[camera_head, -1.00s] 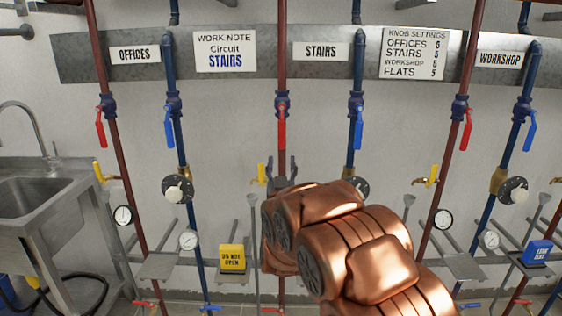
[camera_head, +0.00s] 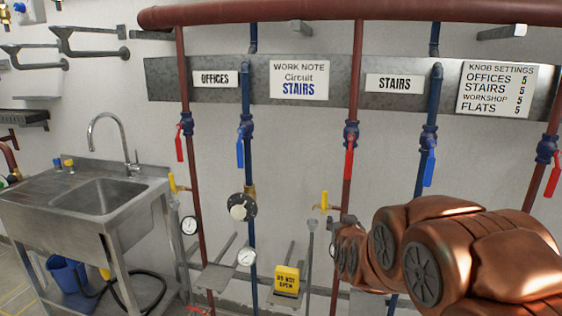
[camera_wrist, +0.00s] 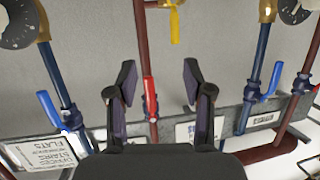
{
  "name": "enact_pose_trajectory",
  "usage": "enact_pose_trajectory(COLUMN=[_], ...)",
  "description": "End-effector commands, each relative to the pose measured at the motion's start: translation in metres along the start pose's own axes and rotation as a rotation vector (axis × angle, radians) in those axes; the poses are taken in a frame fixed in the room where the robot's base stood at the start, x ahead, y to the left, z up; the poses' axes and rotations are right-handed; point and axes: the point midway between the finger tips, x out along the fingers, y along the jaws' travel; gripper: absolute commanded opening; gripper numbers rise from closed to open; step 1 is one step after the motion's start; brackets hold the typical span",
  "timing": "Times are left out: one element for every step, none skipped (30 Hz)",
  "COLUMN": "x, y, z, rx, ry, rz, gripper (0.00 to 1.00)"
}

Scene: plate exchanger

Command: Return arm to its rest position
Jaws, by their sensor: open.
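My copper-coloured arm reaches in from the lower right of the head view, in front of the STAIRS circuit pipes. My gripper (camera_head: 343,222) shows small at the arm's far end, near the red STAIRS pipe (camera_head: 354,100). In the wrist view my gripper (camera_wrist: 158,83) is open, its two dark fingers apart with nothing between them. A red valve lever (camera_wrist: 150,97) on a red pipe shows beyond the fingers, inside the gap in the picture. Contact with it is not visible. The arm hides part of the right-hand pipes.
A steel sink (camera_head: 105,195) stands at the left, with a blue bucket (camera_head: 67,275) below. A yellow "do not open" block (camera_head: 287,279) sits on a low bracket. Gauges, yellow taps and pipes line the wall. Open floor shows at lower left.

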Motion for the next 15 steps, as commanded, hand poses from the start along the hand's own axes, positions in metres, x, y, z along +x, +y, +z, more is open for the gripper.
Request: enact_pose_trajectory(x=[-0.012,-0.019,-0.028,-0.035,-0.043,-0.054,-0.063,-0.071,-0.084,-0.093,-0.104,-0.117,-0.128,-0.139,-0.154], y=[0.0,-0.001,-0.001,-0.002,-0.002,-0.002,-0.003,-0.003,-0.002,-0.002,-0.001,0.0,0.001,0.002,0.003], z=[0.001,0.007,0.014,0.019,0.024,0.03,0.036,0.041,0.049,0.053,0.058,0.065,0.07,0.075,0.081], rx=[0.003,0.003,0.002,0.002,0.002,0.0,-0.002,-0.004,-0.006,-0.008,-0.01,-0.013,-0.015,-0.017,-0.022], ry=[-0.048,-0.088,-0.137,-0.175,-0.211,-0.258,-0.297,-0.332,-0.383,-0.418,-0.454,-0.505,-0.54,-0.579,-0.626], rz=[-0.01,-0.017,-0.026,-0.033,-0.039,-0.047,-0.053,-0.058,-0.064,-0.068,-0.072,-0.077,-0.079,-0.082,-0.085], gripper=[0.51,0.51,0.51,0.51,0.51,0.51,0.51,0.51,0.51,0.51,0.51,0.51,0.51,0.51,0.51])
